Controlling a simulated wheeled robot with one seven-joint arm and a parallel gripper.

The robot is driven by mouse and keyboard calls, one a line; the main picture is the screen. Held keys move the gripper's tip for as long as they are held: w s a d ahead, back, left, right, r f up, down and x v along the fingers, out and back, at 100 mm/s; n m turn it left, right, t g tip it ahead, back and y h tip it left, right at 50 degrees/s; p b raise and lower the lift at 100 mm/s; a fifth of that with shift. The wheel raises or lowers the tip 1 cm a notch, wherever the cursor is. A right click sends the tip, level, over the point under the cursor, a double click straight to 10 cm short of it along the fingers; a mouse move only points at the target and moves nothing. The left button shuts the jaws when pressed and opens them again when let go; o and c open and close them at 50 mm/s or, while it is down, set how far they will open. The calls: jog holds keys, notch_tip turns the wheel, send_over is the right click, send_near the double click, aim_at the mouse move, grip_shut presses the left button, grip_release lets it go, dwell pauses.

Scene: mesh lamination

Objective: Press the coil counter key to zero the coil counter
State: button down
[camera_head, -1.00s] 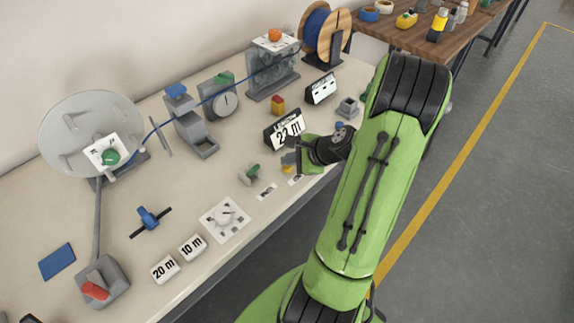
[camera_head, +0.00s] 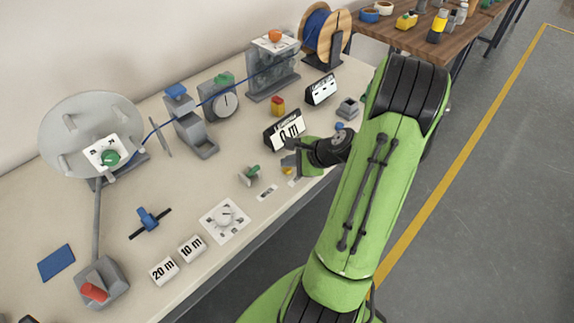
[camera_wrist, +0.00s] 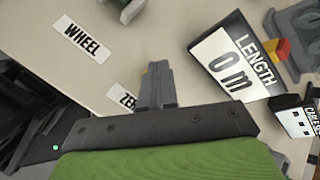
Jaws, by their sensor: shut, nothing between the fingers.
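The coil counter display (camera_head: 285,131) stands on the bench and reads 0 m. In the wrist view the display (camera_wrist: 235,62) reads "LENGTH 0 m". My gripper (camera_head: 291,160) is low over the bench just in front of the display, shut and empty. Its closed fingertips (camera_wrist: 157,70) show in the wrist view beside a label starting "ZE" (camera_wrist: 124,96), partly covered by the gripper. A small yellow part, seemingly the key (camera_head: 287,171), shows just under the gripper; most of it is hidden, so I cannot tell whether the fingers touch it.
A green-knobbed part (camera_head: 250,175) stands left of my gripper, near the "WHEEL" label (camera_wrist: 82,42). A white dial plate (camera_head: 224,219) and the 10 m block (camera_head: 191,248) lie nearer. A second display (camera_head: 321,90) and red-yellow part (camera_head: 277,105) stand behind.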

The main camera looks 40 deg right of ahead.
aim_at(290, 169)
jog(key=shift+r+p, duration=0.65)
jog(key=shift+r, duration=0.2)
notch_tip(290, 169, up, 5)
jog(key=p, duration=0.4)
jog(key=shift+p, duration=0.4)
